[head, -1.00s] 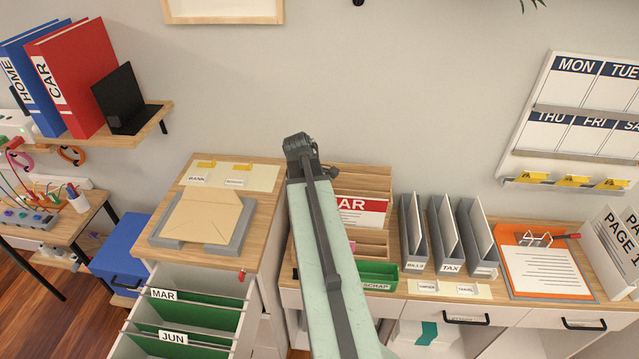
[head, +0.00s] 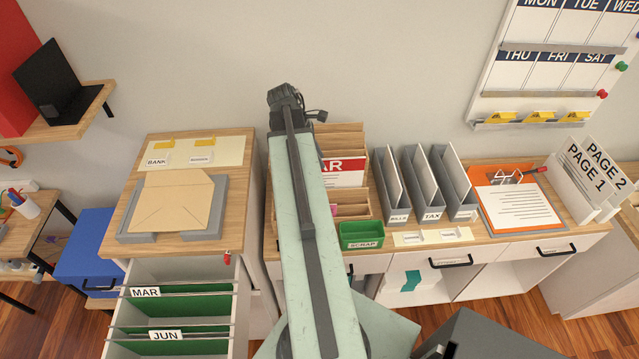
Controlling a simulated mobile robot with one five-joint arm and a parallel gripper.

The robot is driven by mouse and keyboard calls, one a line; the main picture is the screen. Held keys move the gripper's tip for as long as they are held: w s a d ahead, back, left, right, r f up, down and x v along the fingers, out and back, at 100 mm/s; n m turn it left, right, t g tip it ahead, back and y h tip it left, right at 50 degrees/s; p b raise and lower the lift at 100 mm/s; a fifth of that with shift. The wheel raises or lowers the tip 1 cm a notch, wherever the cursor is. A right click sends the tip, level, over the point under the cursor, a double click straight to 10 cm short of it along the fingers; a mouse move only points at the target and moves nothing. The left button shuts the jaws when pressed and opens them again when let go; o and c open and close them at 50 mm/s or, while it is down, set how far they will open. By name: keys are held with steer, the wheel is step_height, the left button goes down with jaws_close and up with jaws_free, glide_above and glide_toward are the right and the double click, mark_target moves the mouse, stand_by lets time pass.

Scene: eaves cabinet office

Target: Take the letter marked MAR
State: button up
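A white letter (head: 343,176) with a red header stands in the wooden sorter (head: 341,134) behind my arm. Only "AR" of its header shows; my arm hides the left part. My pale green arm rises through the middle of the head view and ends at a dark joint. My gripper is not in view. A green hanging file with a MAR tab (head: 146,292) is in the open drawer at lower left.
A tray with an envelope (head: 172,207) lies on the cabinet top. A green SCRAP box (head: 361,236), grey BILLS and TAX files (head: 421,186) and an orange clipboard (head: 517,205) stand right of my arm. A blue box (head: 88,251) is at left.

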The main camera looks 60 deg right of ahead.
steer(key=b+x, duration=0.4)
steer(key=x, duration=0.1)
steer(key=shift+f, duration=0.1)
jaws_close()
stand_by(1.3)
